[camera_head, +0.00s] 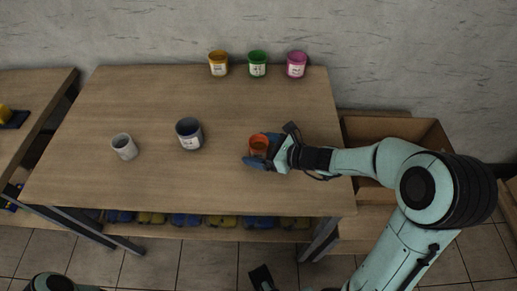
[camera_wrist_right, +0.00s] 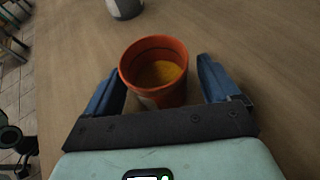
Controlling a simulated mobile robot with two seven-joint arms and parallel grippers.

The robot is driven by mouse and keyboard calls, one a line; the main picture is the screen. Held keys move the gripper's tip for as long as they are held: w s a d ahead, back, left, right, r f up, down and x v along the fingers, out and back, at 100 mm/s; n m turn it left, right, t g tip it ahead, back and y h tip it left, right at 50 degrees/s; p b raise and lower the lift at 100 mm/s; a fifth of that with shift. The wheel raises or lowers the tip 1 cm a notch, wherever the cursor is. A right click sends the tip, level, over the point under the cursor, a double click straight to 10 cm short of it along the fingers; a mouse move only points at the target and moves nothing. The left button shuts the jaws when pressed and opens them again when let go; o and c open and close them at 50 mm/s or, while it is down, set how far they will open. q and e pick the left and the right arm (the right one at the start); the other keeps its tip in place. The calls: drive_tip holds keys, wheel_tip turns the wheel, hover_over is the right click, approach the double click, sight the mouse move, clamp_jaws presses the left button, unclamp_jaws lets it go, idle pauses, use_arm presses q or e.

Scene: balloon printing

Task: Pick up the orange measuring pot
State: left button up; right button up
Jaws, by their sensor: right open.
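The orange measuring pot (camera_head: 258,144) stands upright on the wooden table, right of the middle. In the right wrist view the orange pot (camera_wrist_right: 153,75) shows yellow-orange contents inside. My right gripper (camera_head: 260,151) reaches in from the right. Its two blue fingers (camera_wrist_right: 163,85) are open, one on each side of the pot, with a gap clearly visible at the right finger. The lower part of the pot is partly hidden by the gripper's body.
A grey pot (camera_head: 189,135) and a smaller white pot (camera_head: 124,147) stand left on the table (camera_head: 220,185). Yellow (camera_head: 218,65), green (camera_head: 258,65) and pink (camera_head: 297,65) pots line the back edge.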

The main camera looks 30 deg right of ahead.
drive_tip(key=shift+w+a+f, duration=0.1)
drive_tip(key=shift+w+a, duration=0.05)
drive_tip(key=shift+w, duration=0.05)
drive_tip(key=c, duration=1.1)
